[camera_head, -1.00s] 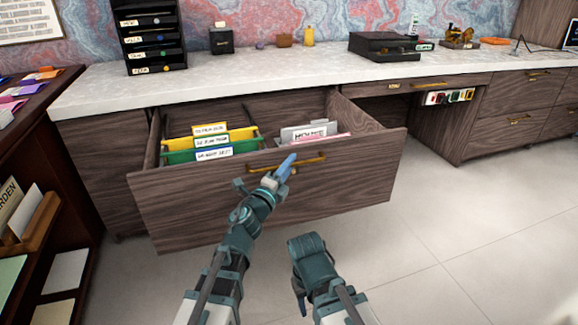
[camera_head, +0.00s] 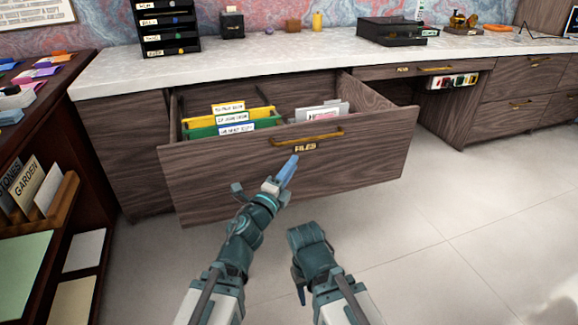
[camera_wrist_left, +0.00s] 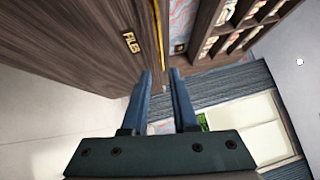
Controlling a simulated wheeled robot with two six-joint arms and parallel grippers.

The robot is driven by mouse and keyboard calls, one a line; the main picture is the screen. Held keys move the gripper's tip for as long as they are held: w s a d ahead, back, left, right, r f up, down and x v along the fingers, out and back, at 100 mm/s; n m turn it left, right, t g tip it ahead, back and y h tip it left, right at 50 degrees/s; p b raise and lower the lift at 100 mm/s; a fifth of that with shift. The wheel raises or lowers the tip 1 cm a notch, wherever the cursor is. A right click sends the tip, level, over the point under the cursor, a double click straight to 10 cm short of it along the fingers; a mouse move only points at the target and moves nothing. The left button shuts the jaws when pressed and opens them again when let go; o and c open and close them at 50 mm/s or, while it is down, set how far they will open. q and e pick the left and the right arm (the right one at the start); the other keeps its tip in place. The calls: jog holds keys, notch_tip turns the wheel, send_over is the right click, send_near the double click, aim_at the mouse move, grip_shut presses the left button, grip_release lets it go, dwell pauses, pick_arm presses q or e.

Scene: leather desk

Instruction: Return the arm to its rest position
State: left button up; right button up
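My left gripper (camera_head: 287,172) is in front of the open file drawer's dark wood front (camera_head: 225,185), below and apart from its brass handle (camera_head: 307,138). In the left wrist view its two blue fingers (camera_wrist_left: 161,82) are spread with nothing between them. The FILES label (camera_wrist_left: 131,42) and the handle (camera_wrist_left: 157,38) lie beyond the fingertips. My right arm (camera_head: 310,250) is folded low in the middle of the head view.
The drawer sticks out, holding yellow and green folders (camera_head: 245,124) and white cards (camera_head: 320,113). A dark rack with GARDEN cards (camera_head: 27,177) stands at the left. The pale floor (camera_head: 440,240) at the right is clear. A light countertop (camera_head: 280,70) runs behind.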

pick_arm(q)
jog(key=shift+s+a+f, duration=0.1)
jog(key=shift+s+a, duration=0.05)
jog(key=shift+s, duration=0.1)
pick_arm(e)
jog(key=shift+s+a+f, duration=0.1)
jog(key=shift+s+a, duration=0.05)
jog(key=shift+s, duration=0.1)
pick_arm(q)
jog(key=s+a+f+n+g+y+p, duration=0.1)
jog(key=a+f+n+g+y+p, duration=0.4)
jog(key=a+f+n+y, duration=0.75)
jog(key=s+d+f+n+g+h+p, duration=0.1)
jog(key=s+d+f+n+g+p, duration=0.2)
jog(key=s+g, duration=0.5)
jog(key=s+d+f+n+g+h+p, duration=0.1)
jog(key=s+d+n+g, duration=0.35)
jog(key=s, duration=0.75)
notch_tip(320, 180, up, 38)
jog(key=a+n+p, duration=0.1)
jog(key=p, duration=3.6)
jog(key=shift+s+a, duration=0.25)
jog(key=shift+a, duration=0.1)
pick_arm(e)
notch_tip(320, 180, up, 46)
jog(key=shift+r, duration=0.2)
